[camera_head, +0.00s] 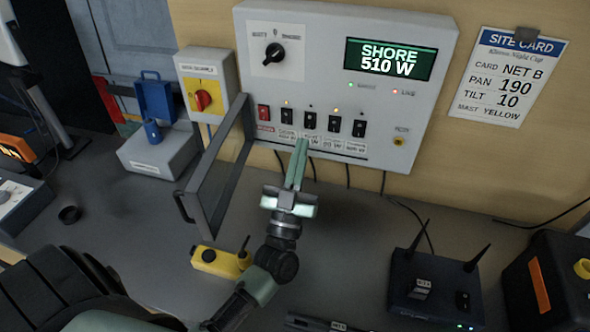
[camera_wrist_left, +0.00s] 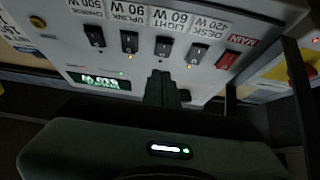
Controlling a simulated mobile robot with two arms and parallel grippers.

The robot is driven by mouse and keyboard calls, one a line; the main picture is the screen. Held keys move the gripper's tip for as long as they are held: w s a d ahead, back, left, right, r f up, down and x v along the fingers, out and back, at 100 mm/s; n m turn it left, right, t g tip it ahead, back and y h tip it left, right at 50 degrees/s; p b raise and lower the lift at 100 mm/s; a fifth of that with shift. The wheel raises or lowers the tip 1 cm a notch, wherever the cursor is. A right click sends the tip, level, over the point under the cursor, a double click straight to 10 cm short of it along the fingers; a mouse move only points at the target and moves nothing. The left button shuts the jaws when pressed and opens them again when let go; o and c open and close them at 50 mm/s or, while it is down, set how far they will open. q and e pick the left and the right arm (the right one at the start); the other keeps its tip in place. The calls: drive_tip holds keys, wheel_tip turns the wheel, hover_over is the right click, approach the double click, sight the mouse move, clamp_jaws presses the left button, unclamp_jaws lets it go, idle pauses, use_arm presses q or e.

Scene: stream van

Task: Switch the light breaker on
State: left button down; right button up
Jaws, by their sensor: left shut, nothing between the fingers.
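The breaker panel (camera_head: 330,80) is a grey box on the wall with a row of rocker switches. The light breaker (camera_head: 310,120) is a black rocker, third from the left after the red main switch (camera_head: 263,112). The light breaker also shows in the left wrist view (camera_wrist_left: 163,46), upside down, with its label "LIGHT 60 W". My left gripper (camera_head: 301,144) is shut and empty, its tips just under the light breaker by the label strip. The tips also show in the wrist view (camera_wrist_left: 163,78); contact cannot be told. My right gripper is out of view.
An open hinged cover (camera_head: 217,165) stands out at the left of the switches. The display (camera_head: 390,59) reads "SHORE 510 W". Amber lamps glow by the desk and uplink breakers. A yellow device (camera_head: 215,262) and a black router (camera_head: 425,285) stand on the desk.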

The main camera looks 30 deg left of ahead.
use_arm(q)
drive_tip(key=w, duration=0.2)
drive_tip(key=w+a, duration=0.1)
drive_tip(key=w, duration=0.1)
drive_tip(key=shift+f, duration=0.15)
drive_tip(key=shift+f, duration=0.1)
drive_tip(key=shift+w+a+f+t+b, duration=0.1)
drive_tip(key=shift+w+f+t+b, duration=0.2)
drive_tip(key=shift+b, duration=0.95)
drive_tip(key=shift+r+p, duration=0.3)
drive_tip(key=shift+p, duration=0.1)
drive_tip(key=b, duration=0.3)
approach(310, 125)
drive_tip(key=f, duration=0.1)
drive_tip(key=shift+s, duration=0.45)
